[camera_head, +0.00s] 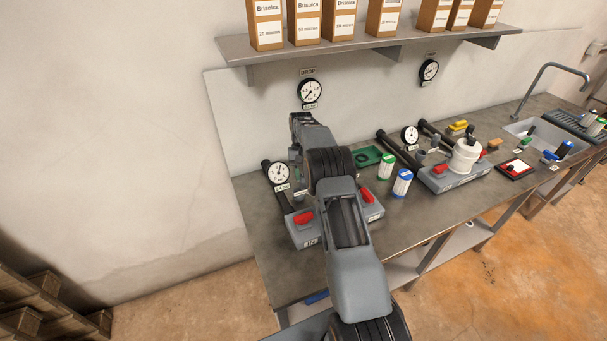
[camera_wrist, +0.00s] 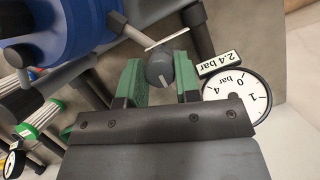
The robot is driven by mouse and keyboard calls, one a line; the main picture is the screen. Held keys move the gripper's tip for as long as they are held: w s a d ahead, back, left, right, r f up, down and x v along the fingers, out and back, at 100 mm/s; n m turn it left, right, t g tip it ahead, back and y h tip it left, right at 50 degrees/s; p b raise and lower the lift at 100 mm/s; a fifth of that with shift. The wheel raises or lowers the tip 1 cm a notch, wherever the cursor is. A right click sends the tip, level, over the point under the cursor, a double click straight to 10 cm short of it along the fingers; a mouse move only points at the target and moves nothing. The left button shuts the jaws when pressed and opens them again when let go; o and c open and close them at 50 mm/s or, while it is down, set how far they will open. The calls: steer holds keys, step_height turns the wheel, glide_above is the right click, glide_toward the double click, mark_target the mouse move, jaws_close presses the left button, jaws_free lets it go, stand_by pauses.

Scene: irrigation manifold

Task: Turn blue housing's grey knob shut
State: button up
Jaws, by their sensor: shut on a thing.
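The blue housing (camera_wrist: 65,30) fills the upper left of the wrist view, cut off by the frame edge. The grey knob (camera_wrist: 159,68) sits to its right, with a pale mark line on its face. My gripper (camera_wrist: 159,80) has its two green fingers on either side of the knob and is shut on it. A thin pale strip (camera_wrist: 167,39) lies just beyond the knob. In the head view my own arm hides the blue housing, the knob and my fingertips.
A pressure gauge (camera_wrist: 235,98) with a "2.4 bar" label (camera_wrist: 220,63) is close beside my right finger. Red-handled valves (camera_head: 304,216) stand around my arm. Green-labelled (camera_head: 386,167) and blue-labelled (camera_head: 402,183) containers stand to its right. A shelf (camera_head: 370,43) with boxes hangs above.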

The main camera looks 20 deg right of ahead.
steer(key=o, duration=0.9)
